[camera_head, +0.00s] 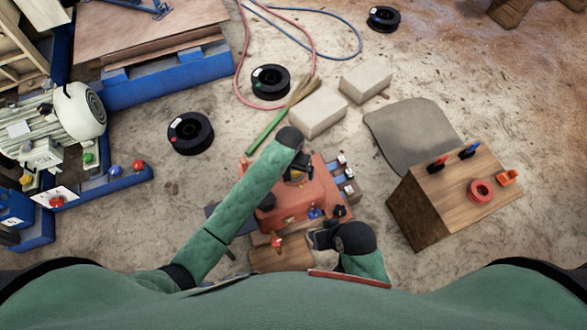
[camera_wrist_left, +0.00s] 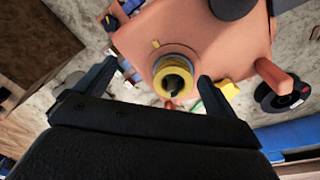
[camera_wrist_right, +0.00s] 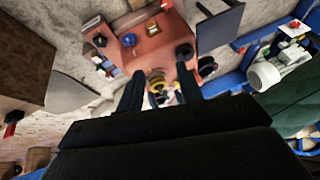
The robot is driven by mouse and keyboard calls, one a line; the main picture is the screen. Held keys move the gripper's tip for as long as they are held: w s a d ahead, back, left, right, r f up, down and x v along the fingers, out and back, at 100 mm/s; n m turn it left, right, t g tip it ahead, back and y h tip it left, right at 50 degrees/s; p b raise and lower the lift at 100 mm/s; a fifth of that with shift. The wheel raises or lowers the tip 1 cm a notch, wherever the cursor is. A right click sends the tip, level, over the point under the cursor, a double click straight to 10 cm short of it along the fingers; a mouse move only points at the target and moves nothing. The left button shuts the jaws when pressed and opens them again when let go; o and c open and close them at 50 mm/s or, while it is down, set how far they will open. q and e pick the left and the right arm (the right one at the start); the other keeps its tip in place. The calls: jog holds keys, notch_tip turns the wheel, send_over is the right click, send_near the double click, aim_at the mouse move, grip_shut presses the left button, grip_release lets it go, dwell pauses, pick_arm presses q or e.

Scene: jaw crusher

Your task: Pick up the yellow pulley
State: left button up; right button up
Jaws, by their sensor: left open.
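The yellow pulley (camera_wrist_left: 173,76) sits on a shaft on the top face of the orange-red crusher body (camera_wrist_left: 205,35) in the left wrist view. The crusher (camera_head: 290,208) stands on the floor in the middle of the head view. My left gripper (camera_head: 296,168) is over the crusher's far part and partly hides the pulley there. Its two fingers stand apart on either side of the pulley in the left wrist view; contact cannot be told. The pulley also shows in the right wrist view (camera_wrist_right: 156,82). My right gripper (camera_head: 324,236) is at the crusher's near right corner, its fingers apart and empty.
A wooden box (camera_head: 440,195) with red, blue and orange items stands at the right. Pale blocks (camera_head: 318,112), black spools (camera_head: 190,132) and a red hose (camera_head: 240,70) lie on the floor beyond. A blue frame with a motor (camera_head: 80,110) is at the left.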

pick_arm(q)
jog(key=shift+y, duration=0.5)
jog(key=w, duration=0.2)
jog(key=w+f, duration=0.1)
jog(key=w, duration=0.1)
jog(key=w+f, duration=0.1)
jog(key=w, duration=0.1)
jog(key=shift+w+a+b, duration=0.35)
jog(key=shift+a+b, duration=0.05)
jog(key=shift+w+a+f, duration=0.1)
jog(key=shift+w+f, duration=0.2)
jog(key=shift+w, duration=0.05)
jog(key=shift+f, duration=1.45)
jog(key=f, duration=0.3)
jog(key=shift+d+f, duration=0.15)
jog(key=shift+d, duration=0.1)
jog(key=shift+f, duration=0.55)
pick_arm(e)
jog(key=shift+w+a+f+t, duration=0.3)
jog(key=shift+w+a, duration=0.05)
jog(key=shift+a, duration=0.2)
pick_arm(q)
jog(key=c, duration=1.6)
jog(key=shift+o, duration=0.2)
jog(key=shift+r, duration=0.1)
pick_arm(e)
jog(key=shift+s+f, duration=0.35)
jog(key=shift+s, duration=0.2)
